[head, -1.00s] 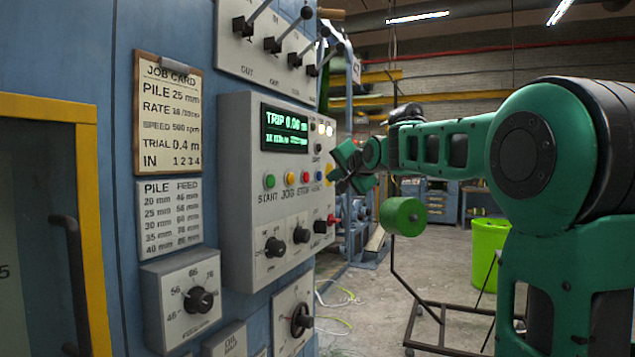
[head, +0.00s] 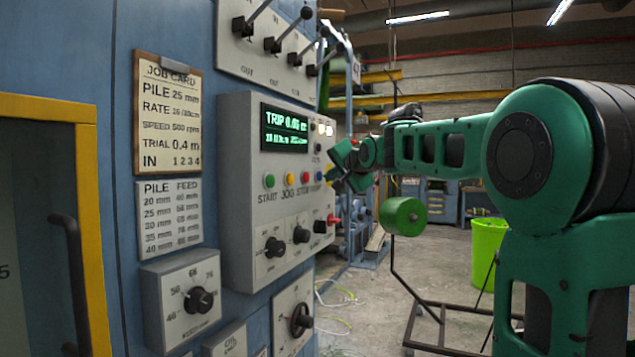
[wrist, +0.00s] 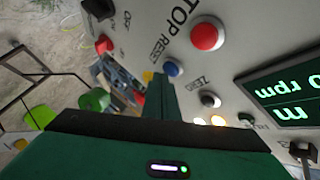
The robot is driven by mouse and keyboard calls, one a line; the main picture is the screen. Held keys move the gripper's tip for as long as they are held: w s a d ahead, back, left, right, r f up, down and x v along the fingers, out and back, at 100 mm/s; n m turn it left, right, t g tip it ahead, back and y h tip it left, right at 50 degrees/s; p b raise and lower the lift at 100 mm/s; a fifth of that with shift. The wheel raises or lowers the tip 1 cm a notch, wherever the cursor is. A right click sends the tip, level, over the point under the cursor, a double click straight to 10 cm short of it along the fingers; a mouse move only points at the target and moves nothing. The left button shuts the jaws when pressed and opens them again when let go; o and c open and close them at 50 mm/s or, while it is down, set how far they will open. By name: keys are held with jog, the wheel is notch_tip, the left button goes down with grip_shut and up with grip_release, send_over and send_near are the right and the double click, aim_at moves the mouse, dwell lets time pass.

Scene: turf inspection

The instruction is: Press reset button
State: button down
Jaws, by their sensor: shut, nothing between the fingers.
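The blue reset button (head: 318,176) sits on the grey control panel, right of the red STOP button (head: 304,178). In the wrist view the blue button (wrist: 172,69) shows beside the RESET lettering, with the larger red button (wrist: 207,35) up and right of it. My gripper (head: 331,176) is shut and empty at the panel's right edge, close to the blue button. In the wrist view my closed green fingers (wrist: 160,78) end just beside and below the blue button. I cannot tell whether they touch it.
A green display (head: 286,130) reads TRIP above the buttons. A black ZERO button (wrist: 210,99) and lit lamps lie near my fingers. Dark knobs (head: 275,247) and a red button (head: 332,219) sit lower.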

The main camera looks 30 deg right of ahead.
jog(key=shift+w+a, duration=0.35)
jog(key=shift+w, duration=0.1)
dwell(1.0)
jog(key=shift+s+d, duration=0.55)
jog(key=shift+s, duration=0.2)
jog(key=shift+d, duration=0.1)
jog(key=s+d, duration=0.1)
jog(key=s, duration=0.1)
jog(key=s+d, duration=0.2)
dwell(0.5)
dwell(0.5)
